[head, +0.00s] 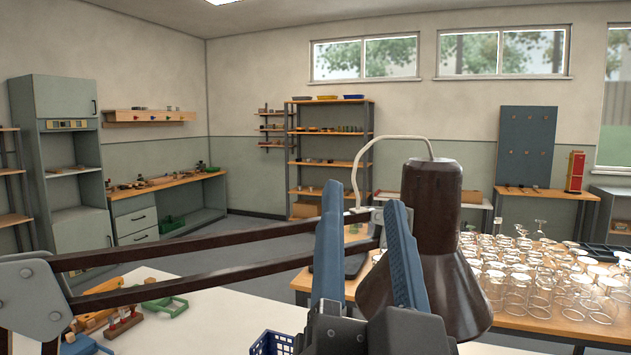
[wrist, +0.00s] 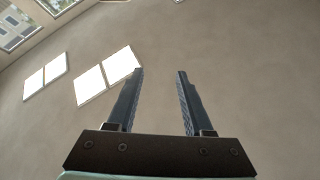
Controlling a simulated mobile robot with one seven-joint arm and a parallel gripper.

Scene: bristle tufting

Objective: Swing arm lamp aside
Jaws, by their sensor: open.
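The arm lamp has a dark brown conical shade (head: 432,230) with a pale cable looping over its top. Its two dark arm bars (head: 200,270) run from a grey joint plate (head: 32,295) at the lower left toward the shade. My gripper (head: 360,205) points up with its two blue fingers apart and empty. In the head view the fingers overlap the lamp's arm bars and the left edge of the shade; I cannot tell whether they touch.
A white worktop (head: 230,300) in front holds clamps, small wooden parts and a blue basket (head: 272,343). A wooden table (head: 530,325) at the right is crowded with upturned glasses (head: 540,275). Shelves and benches line the walls. Open floor (head: 250,232) lies behind the worktop.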

